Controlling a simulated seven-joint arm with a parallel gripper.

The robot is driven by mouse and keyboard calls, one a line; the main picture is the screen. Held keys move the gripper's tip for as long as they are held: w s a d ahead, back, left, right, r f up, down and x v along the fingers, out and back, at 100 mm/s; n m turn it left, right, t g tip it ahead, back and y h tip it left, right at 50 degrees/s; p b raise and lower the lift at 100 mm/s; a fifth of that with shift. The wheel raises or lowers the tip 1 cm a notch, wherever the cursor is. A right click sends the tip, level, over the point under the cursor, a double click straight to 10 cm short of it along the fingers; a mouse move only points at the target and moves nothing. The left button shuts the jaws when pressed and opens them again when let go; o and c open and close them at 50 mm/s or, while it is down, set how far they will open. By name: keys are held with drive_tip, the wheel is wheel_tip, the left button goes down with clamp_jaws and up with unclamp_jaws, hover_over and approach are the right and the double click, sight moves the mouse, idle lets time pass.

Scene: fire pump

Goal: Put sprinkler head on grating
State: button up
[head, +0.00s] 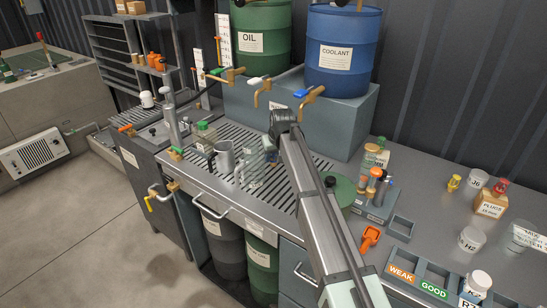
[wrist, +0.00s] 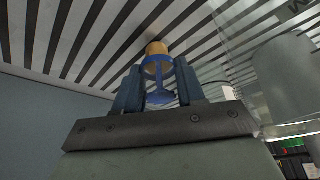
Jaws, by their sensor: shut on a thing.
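The sprinkler head (wrist: 157,65) has a yellow end and a blue body in the wrist view. My gripper (wrist: 158,84) is shut on it, with one dark blue finger on either side. The grating (head: 270,196) is the slotted metal panel in the counter, left of my arm in the head view. Its slats (wrist: 60,40) fill the top of the wrist view, behind the sprinkler head. I cannot tell whether the head touches them. In the head view the arm hides the fingers and the sprinkler head.
A grey mug (head: 222,158) and a clear container (head: 262,165) stand on the grating. The oil drum (head: 262,45) and coolant drum (head: 342,55) stand behind, with taps overhanging it. Bottles (head: 376,185) stand right of my arm. The grating's front middle is bare.

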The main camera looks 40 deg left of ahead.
drive_tip(key=shift+f, duration=0.35)
drive_tip(key=shift+f, duration=0.1)
drive_tip(key=o, duration=1.2)
drive_tip(key=v, duration=1.2)
